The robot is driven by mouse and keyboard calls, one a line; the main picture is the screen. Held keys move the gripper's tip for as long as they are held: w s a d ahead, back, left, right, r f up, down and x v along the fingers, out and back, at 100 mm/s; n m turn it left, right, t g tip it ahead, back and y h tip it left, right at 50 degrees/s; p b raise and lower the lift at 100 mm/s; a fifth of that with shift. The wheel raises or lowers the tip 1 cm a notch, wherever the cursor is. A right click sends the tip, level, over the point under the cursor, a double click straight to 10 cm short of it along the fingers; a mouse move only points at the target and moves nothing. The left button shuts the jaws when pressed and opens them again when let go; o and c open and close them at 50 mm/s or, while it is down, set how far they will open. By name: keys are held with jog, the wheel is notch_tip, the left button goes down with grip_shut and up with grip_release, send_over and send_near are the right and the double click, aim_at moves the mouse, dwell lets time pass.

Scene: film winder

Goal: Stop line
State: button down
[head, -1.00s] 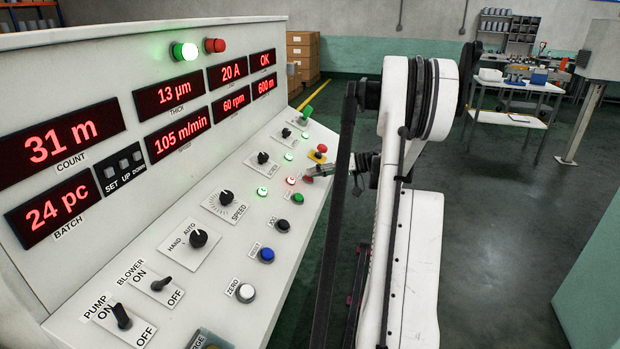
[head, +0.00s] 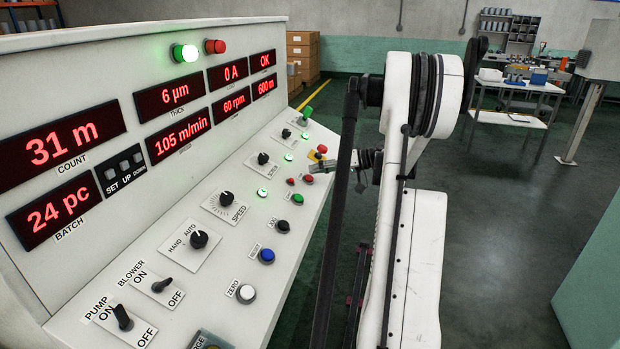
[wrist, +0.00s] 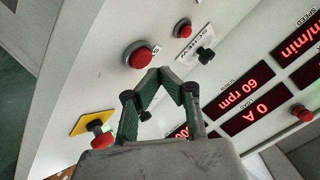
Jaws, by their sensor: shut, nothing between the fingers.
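The control panel (head: 60,285) is a white sloping desk with red readouts on its upright face. A round red button (head: 308,179) sits near its right edge; it shows large in the wrist view (wrist: 138,57). A small unlit red lamp (head: 290,181) is beside it, also in the wrist view (wrist: 183,29). My gripper (head: 312,167) is shut and empty, its fingertips (wrist: 158,72) close to the red button and apparently clear of it. The current readout (head: 233,74) reads 0 A and the speed readout (head: 181,135) reads 105 m/min.
A red mushroom button on a yellow plate (wrist: 92,122) is close beside my gripper. Green lamps, knobs and blue, black and white buttons line the desk. A green signal lamp (head: 185,53) is lit; the red one (head: 215,46) looks unlit.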

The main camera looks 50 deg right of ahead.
jog(key=shift+r, duration=0.15)
jog(key=r, duration=0.1)
jog(key=s+r+p, duration=0.1)
jog(key=s+r, duration=0.1)
jog(key=r, duration=0.1)
jog(key=shift+d+r+p, duration=0.1)
jog(key=shift+d+p, duration=0.2)
jog(key=shift+d, duration=0.1)
dwell(0.6)
